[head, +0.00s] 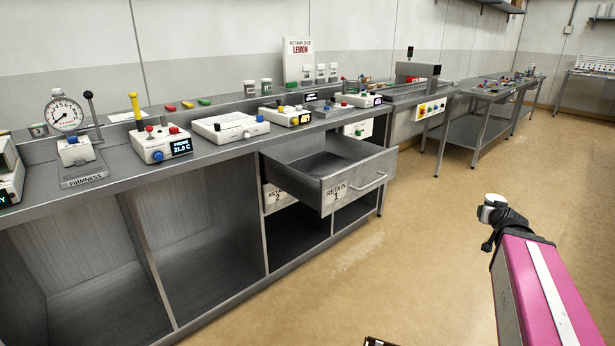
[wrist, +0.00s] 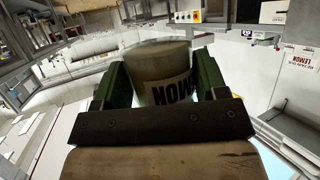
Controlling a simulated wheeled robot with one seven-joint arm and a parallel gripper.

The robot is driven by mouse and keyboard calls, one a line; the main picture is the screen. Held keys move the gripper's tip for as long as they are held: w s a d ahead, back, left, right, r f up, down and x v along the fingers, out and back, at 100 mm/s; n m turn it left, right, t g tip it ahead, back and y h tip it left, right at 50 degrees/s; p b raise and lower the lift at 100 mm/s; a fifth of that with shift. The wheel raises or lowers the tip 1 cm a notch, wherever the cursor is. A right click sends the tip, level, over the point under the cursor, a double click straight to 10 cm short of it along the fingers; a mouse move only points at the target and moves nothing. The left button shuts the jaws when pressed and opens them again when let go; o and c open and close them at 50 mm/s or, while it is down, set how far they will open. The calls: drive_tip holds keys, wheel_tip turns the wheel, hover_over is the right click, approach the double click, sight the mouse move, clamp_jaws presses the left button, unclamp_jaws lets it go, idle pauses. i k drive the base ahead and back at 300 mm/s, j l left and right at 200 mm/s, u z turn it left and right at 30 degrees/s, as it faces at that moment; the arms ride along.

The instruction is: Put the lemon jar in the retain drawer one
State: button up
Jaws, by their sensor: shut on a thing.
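In the head view I cannot make out the jar or the fingers. The retain drawer one (head: 342,190), labelled RETAIN 1, is pulled out from under the counter. Its visible inside is bare. It stands left of my pink arm.
A RETAIN 2 front (head: 279,196) sits lower left of the open drawer. The steel counter (head: 225,148) carries several instruments. A RETAIN DUE LEMON sign (head: 298,60) stands at the back. Open floor (head: 420,215) lies right of the drawer, with a side table (head: 480,105) beyond.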

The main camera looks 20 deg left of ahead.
sight(324, 170)
drive_tip(key=k+j, duration=0.1)
drive_tip(key=j, duration=0.75)
drive_tip(key=k+j+z, duration=0.1)
drive_tip(key=j, duration=0.3)
drive_tip(key=k+j, duration=0.15)
drive_tip(key=j, duration=0.3)
drive_tip(key=k+j, duration=0.1)
drive_tip(key=j, duration=0.3)
drive_tip(key=k+j, duration=0.1)
drive_tip(key=j, duration=0.3)
drive_tip(key=z, duration=0.05)
